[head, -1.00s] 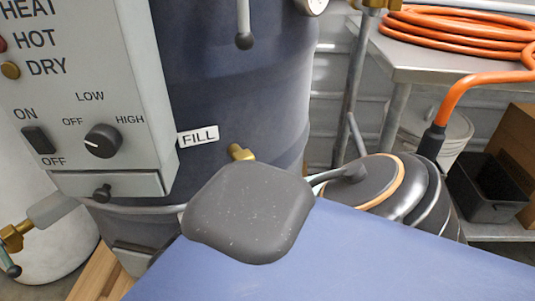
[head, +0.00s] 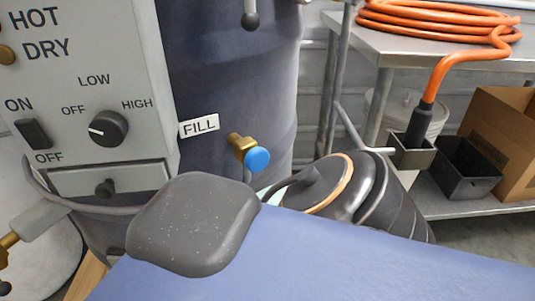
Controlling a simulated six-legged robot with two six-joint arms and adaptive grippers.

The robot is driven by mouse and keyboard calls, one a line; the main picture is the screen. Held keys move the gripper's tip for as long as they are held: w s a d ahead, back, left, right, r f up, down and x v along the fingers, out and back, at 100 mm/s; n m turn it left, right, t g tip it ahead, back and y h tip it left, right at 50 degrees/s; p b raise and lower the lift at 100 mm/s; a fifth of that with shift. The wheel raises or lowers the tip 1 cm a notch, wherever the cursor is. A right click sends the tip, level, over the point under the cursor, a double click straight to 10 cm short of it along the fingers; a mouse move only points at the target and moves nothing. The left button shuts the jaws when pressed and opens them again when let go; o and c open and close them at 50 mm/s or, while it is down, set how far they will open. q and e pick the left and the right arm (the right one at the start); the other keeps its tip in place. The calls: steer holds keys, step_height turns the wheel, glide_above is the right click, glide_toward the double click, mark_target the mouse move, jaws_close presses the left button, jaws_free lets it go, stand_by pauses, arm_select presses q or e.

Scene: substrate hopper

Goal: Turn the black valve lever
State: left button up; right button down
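A lever with a grey stem and black ball end (head: 251,20) hangs down in front of the dark blue drum at the top edge; its upper part is cut off. A second dark ball end (head: 4,288) sits below a brass valve (head: 8,241) at the far left edge. A brass valve with a blue round handle (head: 256,158) sticks out of the drum beside the FILL label (head: 199,125). I cannot tell from the view which dark-ended lever is the task's black valve lever. Neither of my grippers is in view.
A grey control panel (head: 150,100) with a switch and dial stands at left. At right are a metal table (head: 400,50) with a coiled orange hose (head: 430,22), a black bin (head: 468,170) and a cardboard box (head: 505,140). A blue surface and dark rounded block fill the foreground.

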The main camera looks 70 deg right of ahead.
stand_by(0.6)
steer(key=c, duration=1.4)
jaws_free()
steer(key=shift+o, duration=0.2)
